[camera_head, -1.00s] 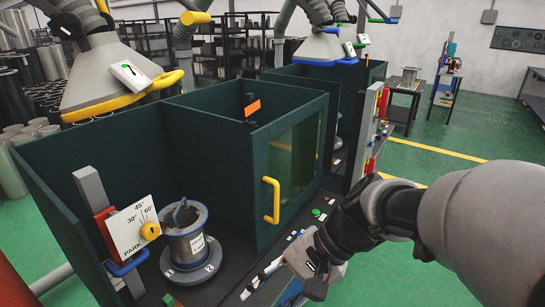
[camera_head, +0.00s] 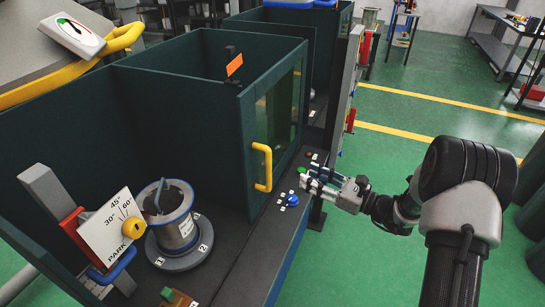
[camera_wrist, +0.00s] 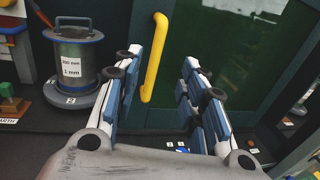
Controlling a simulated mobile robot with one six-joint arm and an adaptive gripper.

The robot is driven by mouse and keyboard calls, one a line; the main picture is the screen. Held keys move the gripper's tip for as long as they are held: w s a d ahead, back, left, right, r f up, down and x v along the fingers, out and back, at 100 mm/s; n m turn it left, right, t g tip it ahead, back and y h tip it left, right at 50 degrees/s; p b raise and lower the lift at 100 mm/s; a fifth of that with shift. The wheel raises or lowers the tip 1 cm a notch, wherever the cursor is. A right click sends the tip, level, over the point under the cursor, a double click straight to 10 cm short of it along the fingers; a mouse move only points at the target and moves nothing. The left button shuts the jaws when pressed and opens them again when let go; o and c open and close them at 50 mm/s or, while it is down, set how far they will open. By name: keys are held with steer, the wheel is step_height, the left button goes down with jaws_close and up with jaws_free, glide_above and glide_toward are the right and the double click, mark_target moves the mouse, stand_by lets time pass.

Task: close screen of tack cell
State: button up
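The tack cell's screen (camera_head: 246,180) is a dark green panel with a clear window (camera_head: 277,115) and a yellow vertical handle (camera_head: 269,168) near its left edge. The screen stands over the right part of the cell front, and the left part is uncovered. My gripper (camera_head: 312,180) is open and empty, to the right of the handle and apart from it in the head view. In the wrist view, the handle (camera_wrist: 154,58) shows ahead, near the left finger and within the gap between the fingers of my gripper (camera_wrist: 160,72).
A flanged cylinder (camera_head: 178,233) stands on a round base in the uncovered part. An angle plate with a yellow knob (camera_head: 133,228) is left of it. Buttons (camera_head: 293,198) sit on the front ledge below my gripper. Open green floor lies to the right.

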mark_target(269, 156)
steer(key=b+x, duration=0.2)
steer(key=x, duration=1.4)
steer(key=shift+b, duration=0.3)
steer(key=shift+c, duration=0.6)
steer(key=shift+r, duration=0.1)
jaws_close()
steer(key=shift+d, duration=0.1)
